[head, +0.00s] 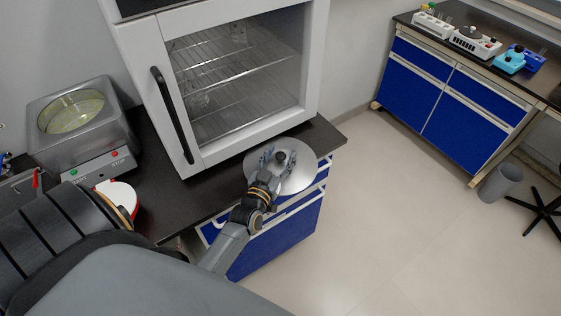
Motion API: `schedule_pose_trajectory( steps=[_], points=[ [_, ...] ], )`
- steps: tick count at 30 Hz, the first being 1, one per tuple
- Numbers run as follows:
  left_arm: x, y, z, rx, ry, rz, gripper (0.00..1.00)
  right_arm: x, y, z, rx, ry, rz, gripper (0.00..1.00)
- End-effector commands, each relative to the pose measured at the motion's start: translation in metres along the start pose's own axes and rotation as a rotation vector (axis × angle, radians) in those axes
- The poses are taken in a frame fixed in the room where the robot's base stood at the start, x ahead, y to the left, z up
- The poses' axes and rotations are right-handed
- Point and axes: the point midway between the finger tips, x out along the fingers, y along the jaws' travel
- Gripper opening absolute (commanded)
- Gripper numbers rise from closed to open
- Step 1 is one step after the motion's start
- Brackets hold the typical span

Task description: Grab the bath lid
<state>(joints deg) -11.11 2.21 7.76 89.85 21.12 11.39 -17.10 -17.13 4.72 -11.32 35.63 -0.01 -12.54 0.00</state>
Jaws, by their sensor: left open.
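The bath lid (301,173) is a round, shiny silver disc with a dark knob at its middle. It shows at the front edge of the dark counter, in front of the glass-door cabinet, and part of it appears beyond the edge. I cannot tell whether it lies flat on the counter. My left gripper (276,160) is open at the lid's knob, with its fingers close beside the knob; contact is unclear. The grey metal bath (55,150) stands at the left, with its round opening uncovered and yellowish inside. My right gripper is out of view.
A white cabinet (158,55) with a glass door, black handle and wire racks stands behind the lid. A white and red round item (118,196) lies near the bath. Another bench (432,82) with small devices stands at the right, beside a grey bin (499,184). The floor between is clear.

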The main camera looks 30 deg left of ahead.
Motion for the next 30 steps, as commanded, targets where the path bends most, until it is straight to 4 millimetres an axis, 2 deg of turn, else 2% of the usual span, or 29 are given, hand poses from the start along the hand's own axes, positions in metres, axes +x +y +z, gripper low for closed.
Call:
schedule_pose_trajectory(
  steps=[7, 15, 30],
  points=[
    [0.0017, 0.0002, 0.0005, 0.0, 0.0, 0.0, 0.53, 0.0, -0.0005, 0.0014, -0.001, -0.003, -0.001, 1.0],
    [0.0015, 0.0003, 0.0006, 0.0, -0.001, 0.0, 0.0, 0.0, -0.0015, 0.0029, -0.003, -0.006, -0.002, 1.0],
    [0.0068, 0.0001, -0.0058, 0.0, 0.002, 0.002, 0.0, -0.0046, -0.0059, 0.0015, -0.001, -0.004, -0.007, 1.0]
  ],
)
